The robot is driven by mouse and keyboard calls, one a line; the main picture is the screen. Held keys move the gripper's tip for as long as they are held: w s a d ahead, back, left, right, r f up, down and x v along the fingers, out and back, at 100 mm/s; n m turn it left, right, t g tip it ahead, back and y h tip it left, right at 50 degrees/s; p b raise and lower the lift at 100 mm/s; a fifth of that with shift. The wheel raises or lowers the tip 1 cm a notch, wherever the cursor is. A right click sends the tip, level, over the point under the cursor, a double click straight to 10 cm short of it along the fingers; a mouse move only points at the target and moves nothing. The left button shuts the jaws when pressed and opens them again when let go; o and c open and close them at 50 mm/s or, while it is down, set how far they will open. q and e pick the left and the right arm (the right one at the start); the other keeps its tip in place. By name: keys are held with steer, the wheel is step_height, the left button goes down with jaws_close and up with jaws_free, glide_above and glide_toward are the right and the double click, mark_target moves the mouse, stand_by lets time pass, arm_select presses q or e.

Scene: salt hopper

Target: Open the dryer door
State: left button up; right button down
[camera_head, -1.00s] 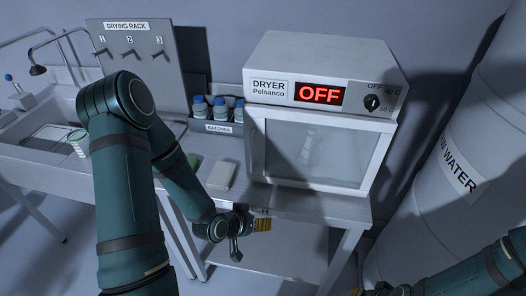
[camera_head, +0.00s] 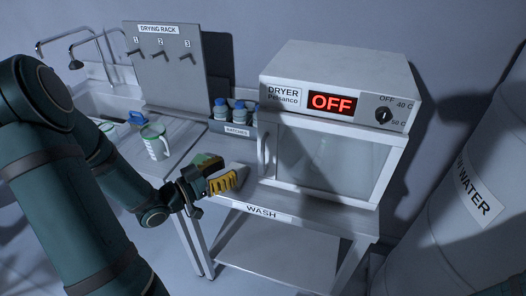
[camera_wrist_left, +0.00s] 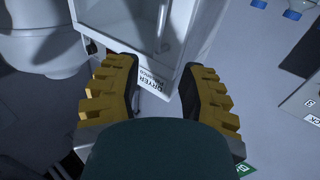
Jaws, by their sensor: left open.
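The dryer (camera_head: 335,85) is a white box with a lit red OFF display. Its glass door (camera_head: 330,160) is shut, with a pale vertical handle (camera_head: 265,152) on its left side. My left gripper (camera_head: 225,174) is open and empty, left of the handle and a little lower, apart from it. In the left wrist view, both yellow ribbed fingers (camera_wrist_left: 158,78) are spread, with the dryer's label (camera_wrist_left: 135,82) showing between them and the door's glass (camera_wrist_left: 130,20) beyond. My right gripper is out of view.
A bench (camera_head: 310,207) labelled WASH bears the dryer. A blue-capped bottle rack (camera_head: 236,128) stands left of the dryer, behind my gripper. A jug (camera_head: 156,145) stands further left. A large water tank (camera_head: 450,215) stands close on the right.

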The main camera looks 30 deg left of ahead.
arm_select(q)
glide_above(263, 171)
steer(key=shift+w+a, duration=0.2)
steer(key=shift+w, duration=0.1)
jaws_close()
